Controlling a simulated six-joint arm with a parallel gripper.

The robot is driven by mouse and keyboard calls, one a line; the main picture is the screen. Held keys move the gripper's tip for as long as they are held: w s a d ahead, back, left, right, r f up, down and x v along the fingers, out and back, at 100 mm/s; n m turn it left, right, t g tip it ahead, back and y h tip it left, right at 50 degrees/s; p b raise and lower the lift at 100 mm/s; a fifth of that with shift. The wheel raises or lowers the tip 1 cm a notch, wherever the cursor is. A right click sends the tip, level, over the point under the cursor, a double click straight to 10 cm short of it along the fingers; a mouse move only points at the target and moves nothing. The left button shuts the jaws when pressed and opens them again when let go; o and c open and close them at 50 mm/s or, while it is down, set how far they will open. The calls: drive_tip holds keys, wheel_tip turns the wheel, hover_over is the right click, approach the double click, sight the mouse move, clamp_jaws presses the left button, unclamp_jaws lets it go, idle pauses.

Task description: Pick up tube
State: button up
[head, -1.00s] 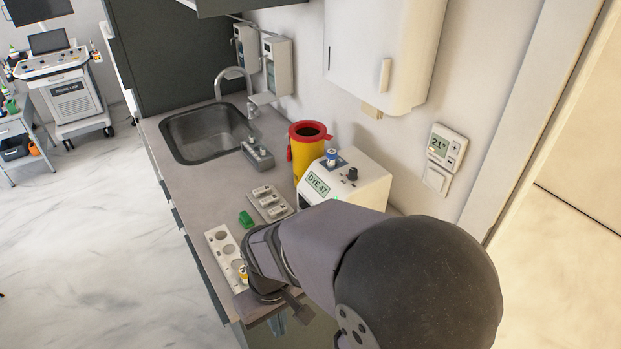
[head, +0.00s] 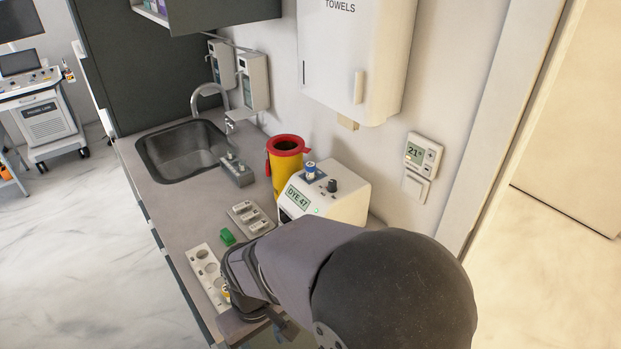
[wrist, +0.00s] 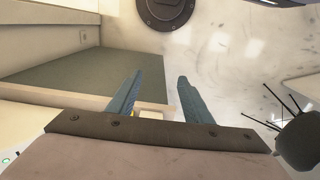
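A small tube with a blue and white top (head: 310,170) stands upright in the white device marked DYE 47 (head: 345,197) on the counter. My gripper in the wrist view (wrist: 157,82) has its two blue-grey fingers apart, with nothing held between them. In the head view my arm and wrist hide the fingers, low over the counter's near end beside a long white holder with round wells (head: 194,254). A small yellow item (head: 225,291) in that holder is partly hidden by my wrist. I cannot tell whether it is a tube.
A grey block with white pieces (head: 236,207), a green block (head: 227,236) and a yellow bin with a red rim (head: 285,177) stand near the device. A grey rack (head: 239,174) is beside the sink (head: 161,143). The wall rises behind the device.

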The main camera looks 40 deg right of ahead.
drive_tip(key=w+d+r+m, duration=0.2)
drive_tip(key=w+d+r, duration=0.15)
drive_tip(key=w, duration=0.55)
drive_tip(key=m+t+h+b, duration=0.15)
drive_tip(key=m+h, duration=0.45)
drive_tip(key=m, duration=0.6)
approach(310, 165)
drive_tip(key=d+x, duration=0.1)
drive_tip(key=x, duration=0.2)
drive_tip(key=shift+t, duration=0.35)
drive_tip(key=shift+a+f+p+x, duration=0.15)
drive_tip(key=shift+p+x, duration=1)
drive_tip(key=shift+x, duration=0.6)
drive_tip(key=shift+a+f+p+x, duration=0.1)
drive_tip(key=shift+a+p+x, duration=0.1)
drive_tip(key=shift+p+x, duration=1.25)
drive_tip(key=shift+d+f+b, duration=0.15)
drive_tip(key=shift+f+b, duration=0.1)
drive_tip(key=shift+b, duration=0.1)
drive_tip(key=shift+c, duration=0.3)
clamp_jaws()
